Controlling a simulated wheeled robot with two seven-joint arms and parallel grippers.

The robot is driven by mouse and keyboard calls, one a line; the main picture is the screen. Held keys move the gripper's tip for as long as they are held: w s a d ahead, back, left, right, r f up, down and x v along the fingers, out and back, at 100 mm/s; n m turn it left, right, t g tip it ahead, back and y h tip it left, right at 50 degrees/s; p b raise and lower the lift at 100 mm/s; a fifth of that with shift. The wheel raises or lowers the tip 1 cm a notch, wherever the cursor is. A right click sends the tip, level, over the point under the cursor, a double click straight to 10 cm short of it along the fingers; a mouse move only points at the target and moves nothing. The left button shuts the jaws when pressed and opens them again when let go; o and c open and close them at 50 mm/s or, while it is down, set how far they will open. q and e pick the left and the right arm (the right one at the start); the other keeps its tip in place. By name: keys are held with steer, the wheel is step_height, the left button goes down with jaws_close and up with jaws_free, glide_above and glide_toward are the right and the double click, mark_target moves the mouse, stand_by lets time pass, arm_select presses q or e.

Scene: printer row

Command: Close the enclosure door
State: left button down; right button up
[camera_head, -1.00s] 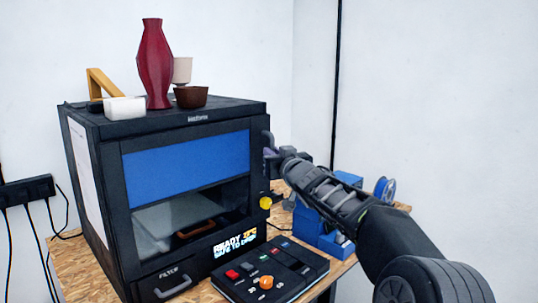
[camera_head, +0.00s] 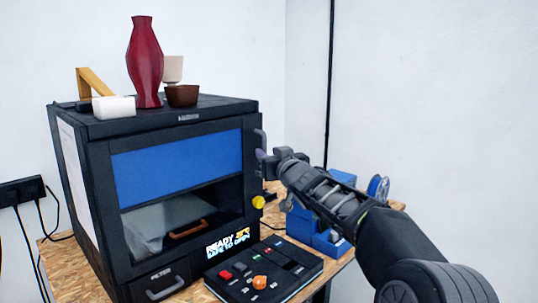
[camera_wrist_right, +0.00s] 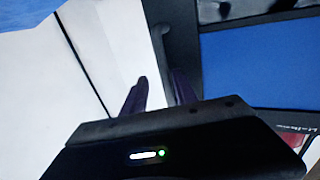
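The black enclosure (camera_head: 75,125) stands on the wooden table. Its front door (camera_head: 117,205) has a window with a blue upper part and a grey handle (camera_head: 260,138) at its right edge. The door looks flush or nearly flush with the front; I cannot tell if a small gap is left. My right gripper (camera_head: 262,158) is at the handle's lower end. In the right wrist view, its two dark fingers (camera_wrist_right: 160,93) are apart, with the handle (camera_wrist_right: 161,42) just beyond them; contact is unclear. My left gripper is out of view.
A red vase (camera_head: 145,62), a brown bowl (camera_head: 182,96), a white block (camera_head: 113,107) and other small things stand on top of the enclosure. A button panel (camera_head: 265,272) lies in front. A blue machine (camera_head: 318,232) stands to the right, behind my right arm.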

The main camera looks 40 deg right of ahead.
steer(key=v, duration=0.6)
steer(key=shift+s+b, duration=0.35)
steer(key=shift+b, duration=0.1)
steer(key=shift+a+f, duration=0.1)
